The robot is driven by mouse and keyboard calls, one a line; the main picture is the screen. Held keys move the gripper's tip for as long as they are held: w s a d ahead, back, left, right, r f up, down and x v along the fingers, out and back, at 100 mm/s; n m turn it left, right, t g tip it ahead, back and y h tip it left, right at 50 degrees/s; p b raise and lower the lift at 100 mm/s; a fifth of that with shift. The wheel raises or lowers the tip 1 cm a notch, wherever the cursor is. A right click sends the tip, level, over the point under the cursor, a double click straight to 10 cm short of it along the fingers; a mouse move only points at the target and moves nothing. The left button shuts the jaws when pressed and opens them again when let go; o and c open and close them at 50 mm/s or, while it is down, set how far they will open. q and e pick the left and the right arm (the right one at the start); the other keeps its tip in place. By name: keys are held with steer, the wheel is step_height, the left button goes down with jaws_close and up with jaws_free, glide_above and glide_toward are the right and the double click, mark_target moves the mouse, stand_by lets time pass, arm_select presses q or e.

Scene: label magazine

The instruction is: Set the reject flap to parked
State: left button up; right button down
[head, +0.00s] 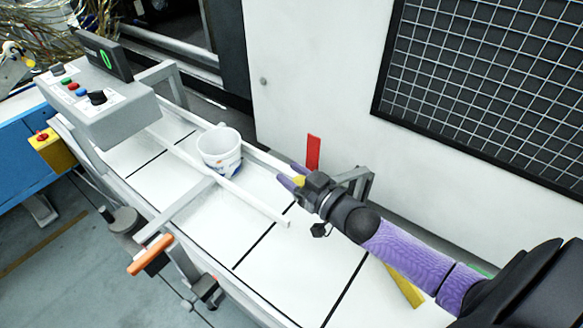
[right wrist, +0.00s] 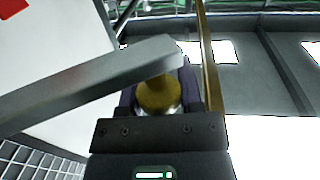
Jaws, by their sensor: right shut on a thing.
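My right gripper (head: 293,177) reaches in from the right, over the far edge of the conveyor. Its purple fingers are shut on a yellow knob (head: 299,181). The right wrist view shows the rounded yellow knob (right wrist: 160,95) between the fingers, with a grey bar (right wrist: 75,90) crossing close by on the left. A red upright plate (head: 313,152) stands just behind the fingers. I cannot tell for certain which part is the reject flap, as my gripper and wrist hide the knob's mount. My left gripper is not in view.
A white cup (head: 219,151) stands on the white conveyor (head: 150,160) beside a pale rail. A grey control box (head: 100,107) is at the upper left. An orange handle (head: 150,254) sticks out at the near side. A grey bracket (head: 362,184) stands behind my wrist, before a machine wall.

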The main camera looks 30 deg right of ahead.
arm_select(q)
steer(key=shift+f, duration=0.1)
arm_select(e)
steer(key=s+n+g+y, duration=0.4)
steer(key=s+n+y, duration=0.2)
steer(key=s+y, duration=0.2)
steer(key=shift+s+d+g, duration=0.15)
steer(key=shift+s+g, duration=0.15)
steer(key=shift+g, duration=0.1)
steer(key=c, duration=0.7)
jaws_free()
steer(key=o, duration=0.4)
steer(key=shift+s, duration=0.1)
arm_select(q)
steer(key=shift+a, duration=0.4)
